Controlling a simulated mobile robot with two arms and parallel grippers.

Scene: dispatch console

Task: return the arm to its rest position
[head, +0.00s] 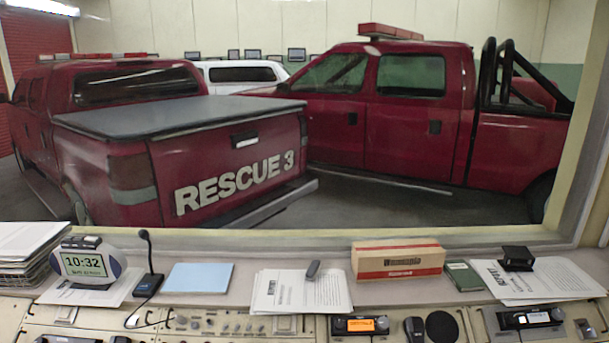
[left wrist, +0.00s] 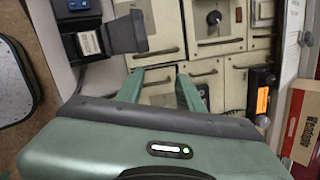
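My left gripper (left wrist: 160,80) shows in the left wrist view, with its two green fingers apart and nothing between them. Beige console drawer fronts (left wrist: 218,75) show beyond and around the fingers. Neither gripper nor arm appears in the head view. My right gripper is not in view.
In the head view, the console desk holds a clock (head: 87,262), a microphone (head: 147,283), a blue folder (head: 198,277), papers (head: 300,291), a box (head: 398,260) and a radio (head: 360,326). A window behind faces red trucks. A black device (left wrist: 112,35) is near the left finger.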

